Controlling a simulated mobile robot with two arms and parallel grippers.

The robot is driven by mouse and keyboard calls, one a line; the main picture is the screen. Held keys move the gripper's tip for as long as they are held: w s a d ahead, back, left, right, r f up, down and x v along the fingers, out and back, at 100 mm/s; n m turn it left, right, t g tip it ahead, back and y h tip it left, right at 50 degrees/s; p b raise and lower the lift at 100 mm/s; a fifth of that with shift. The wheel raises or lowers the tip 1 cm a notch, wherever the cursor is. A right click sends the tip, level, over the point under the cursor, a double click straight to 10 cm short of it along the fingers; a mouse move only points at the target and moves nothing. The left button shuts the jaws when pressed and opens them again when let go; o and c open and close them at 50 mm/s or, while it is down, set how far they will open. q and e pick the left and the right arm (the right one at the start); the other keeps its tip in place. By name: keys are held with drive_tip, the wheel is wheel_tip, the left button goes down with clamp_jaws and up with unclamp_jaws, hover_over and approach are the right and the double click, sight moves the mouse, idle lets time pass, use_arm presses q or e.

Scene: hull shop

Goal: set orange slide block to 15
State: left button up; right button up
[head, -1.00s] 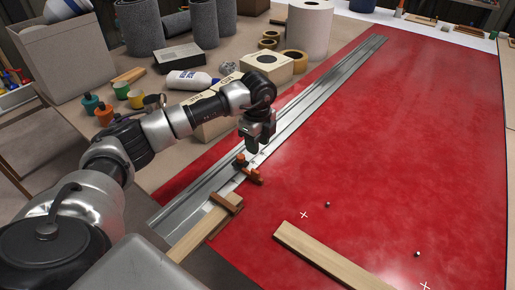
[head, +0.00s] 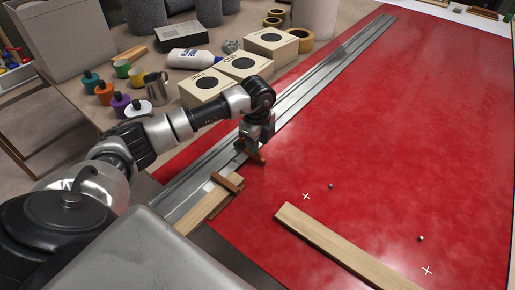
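The orange slide block (head: 258,158) sits on the long metal rail (head: 318,82), near the rail's near end. My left gripper (head: 254,141) points down right at the block and hides its upper part. I cannot tell whether its fingers are apart or closed on the block. No scale numbers can be read on the rail. My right gripper is out of view.
A wooden bar with a brown crosspiece (head: 228,182) lies at the rail's near end. A wooden plank (head: 335,246) lies on the red surface (head: 400,130), near two small balls.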

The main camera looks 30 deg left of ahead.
use_arm(q)
drive_tip(key=shift+f, duration=1.7)
clamp_jaws()
